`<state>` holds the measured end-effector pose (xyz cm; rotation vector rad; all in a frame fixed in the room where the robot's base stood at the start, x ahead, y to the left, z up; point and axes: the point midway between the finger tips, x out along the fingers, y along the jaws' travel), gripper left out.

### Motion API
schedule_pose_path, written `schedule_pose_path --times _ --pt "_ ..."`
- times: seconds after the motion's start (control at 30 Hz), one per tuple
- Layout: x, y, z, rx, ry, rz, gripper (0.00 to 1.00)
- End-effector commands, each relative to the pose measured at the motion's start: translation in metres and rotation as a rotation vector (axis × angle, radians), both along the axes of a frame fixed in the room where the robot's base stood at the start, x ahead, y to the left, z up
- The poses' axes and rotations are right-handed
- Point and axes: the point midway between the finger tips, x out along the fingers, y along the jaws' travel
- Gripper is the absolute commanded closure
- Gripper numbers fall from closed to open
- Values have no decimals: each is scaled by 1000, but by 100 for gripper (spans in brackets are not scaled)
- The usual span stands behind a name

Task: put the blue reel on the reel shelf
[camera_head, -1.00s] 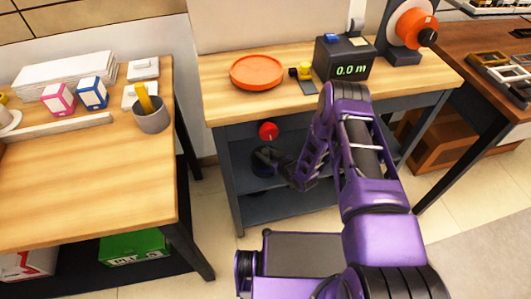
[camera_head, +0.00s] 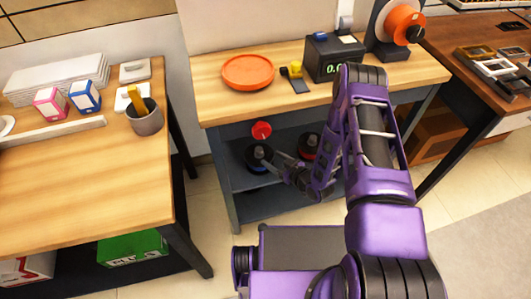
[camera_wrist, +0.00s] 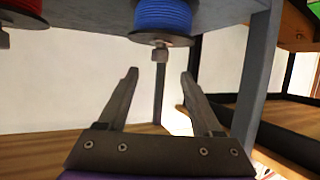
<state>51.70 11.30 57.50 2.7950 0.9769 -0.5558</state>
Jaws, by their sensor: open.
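I cannot tell which surface is the reel shelf.
A red reel (camera_head: 308,146) stands right of the blue one, partly behind my arm. A red round thing (camera_head: 261,130) is behind. The workbench top holds an orange plate (camera_head: 248,72) and a black display box (camera_head: 332,58). A dark bench leg stands near the left table.

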Motion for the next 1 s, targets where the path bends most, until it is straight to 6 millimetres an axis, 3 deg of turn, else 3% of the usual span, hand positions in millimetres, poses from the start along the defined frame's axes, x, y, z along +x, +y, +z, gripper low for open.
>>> schedule_pose_path --times 0.23,0.8,0.87,1.0 --pt "-17 -14 9 -1 0 0 33" --pt "-17 -14 11 -2 0 -1 33" --pt "-15 -14 16 -8 3 -5 33" --pt "-1 -13 51 -51 34 -35 33"
